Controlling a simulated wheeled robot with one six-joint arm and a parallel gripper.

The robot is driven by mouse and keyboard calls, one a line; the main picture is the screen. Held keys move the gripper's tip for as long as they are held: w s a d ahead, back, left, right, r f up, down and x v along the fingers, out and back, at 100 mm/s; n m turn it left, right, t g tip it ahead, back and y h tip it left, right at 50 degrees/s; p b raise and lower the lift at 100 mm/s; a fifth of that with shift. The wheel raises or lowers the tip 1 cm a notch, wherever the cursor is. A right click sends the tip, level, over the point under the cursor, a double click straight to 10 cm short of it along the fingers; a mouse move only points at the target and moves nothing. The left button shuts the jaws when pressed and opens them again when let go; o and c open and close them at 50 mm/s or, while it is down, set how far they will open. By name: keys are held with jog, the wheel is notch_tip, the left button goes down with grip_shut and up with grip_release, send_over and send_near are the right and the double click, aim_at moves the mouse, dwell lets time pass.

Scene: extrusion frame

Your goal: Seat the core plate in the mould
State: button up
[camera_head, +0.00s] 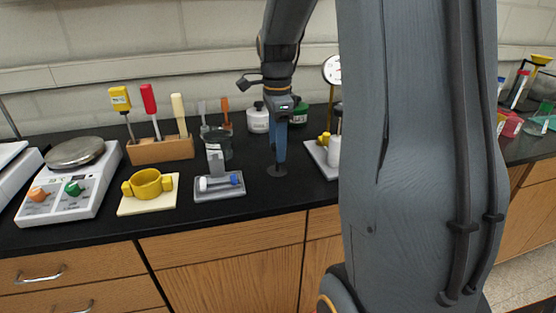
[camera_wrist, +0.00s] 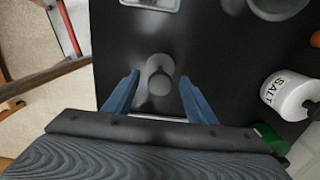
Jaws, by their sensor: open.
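My gripper (camera_head: 280,157) points straight down over the black bench top, right of the grey tray. In the wrist view its two blue fingers (camera_wrist: 159,78) are apart, one on each side of a small grey piece with a round knob (camera_wrist: 160,84). Nothing is held between them. In the head view this piece shows as a dark, flat round base (camera_head: 277,171) under the fingertips; it may be the core plate. A yellow two-handled ring (camera_head: 147,183) sits on a cream board (camera_head: 164,203) to the left; it may be the mould. I cannot tell for sure.
A grey tray (camera_head: 218,194) with an upright grey block stands between the board and my gripper. A dial-gauge stand (camera_head: 332,70) is close on the right. White jars (camera_head: 258,118), a beaker (camera_head: 217,143) and a wooden tool rack (camera_head: 160,150) stand behind. A scale (camera_head: 75,185) is far left.

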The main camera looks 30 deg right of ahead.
jog(key=shift+f, duration=0.75)
jog(key=c, duration=1.1)
jog(key=shift+c, duration=0.2)
jog(key=shift+r, duration=0.15)
notch_tip(320, 180, up, 10)
jog(key=shift+f+b, duration=0.1)
jog(key=shift+b, duration=0.85)
